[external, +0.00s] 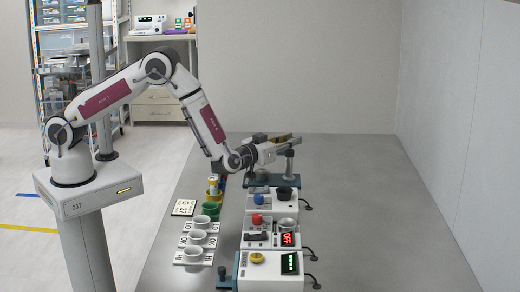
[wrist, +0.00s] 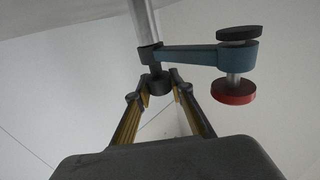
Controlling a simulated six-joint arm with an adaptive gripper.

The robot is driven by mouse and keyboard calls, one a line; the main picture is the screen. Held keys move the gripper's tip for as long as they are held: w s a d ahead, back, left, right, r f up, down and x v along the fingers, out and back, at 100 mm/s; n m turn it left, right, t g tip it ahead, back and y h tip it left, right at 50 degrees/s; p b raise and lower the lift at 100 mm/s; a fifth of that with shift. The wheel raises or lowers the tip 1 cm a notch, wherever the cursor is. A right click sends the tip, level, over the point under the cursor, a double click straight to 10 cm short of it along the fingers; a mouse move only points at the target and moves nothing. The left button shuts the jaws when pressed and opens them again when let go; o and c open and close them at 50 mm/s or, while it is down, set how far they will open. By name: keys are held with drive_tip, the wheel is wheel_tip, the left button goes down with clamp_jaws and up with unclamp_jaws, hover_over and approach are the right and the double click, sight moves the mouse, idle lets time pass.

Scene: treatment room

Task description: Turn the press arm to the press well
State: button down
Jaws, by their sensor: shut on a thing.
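In the wrist view the press arm (wrist: 205,56) is a teal bar reaching right from a silver post (wrist: 143,22). Its far end carries a black knob (wrist: 239,33) on top and a red disc (wrist: 233,92) below. My gripper (wrist: 158,82) is shut on a dark round part of the press arm near the post. In the external view my gripper (external: 288,146) is at the press, above its teal base (external: 262,183). A grey round piece on the base, partly hidden by my gripper, may be the press well (external: 261,174).
In front of the press stand white devices with a blue knob (external: 258,199), a red knob (external: 257,219), an OFF display (external: 287,239) and a green display (external: 290,263). Several cups (external: 196,238) stand on cards to the left. The table's right side (external: 380,220) is clear.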

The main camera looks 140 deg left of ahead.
drive_tip(key=shift+r, duration=0.1)
drive_tip(key=c, duration=1.7)
unclamp_jaws()
drive_tip(key=shift+d, duration=5.95)
drive_tip(key=shift+w, duration=0.1)
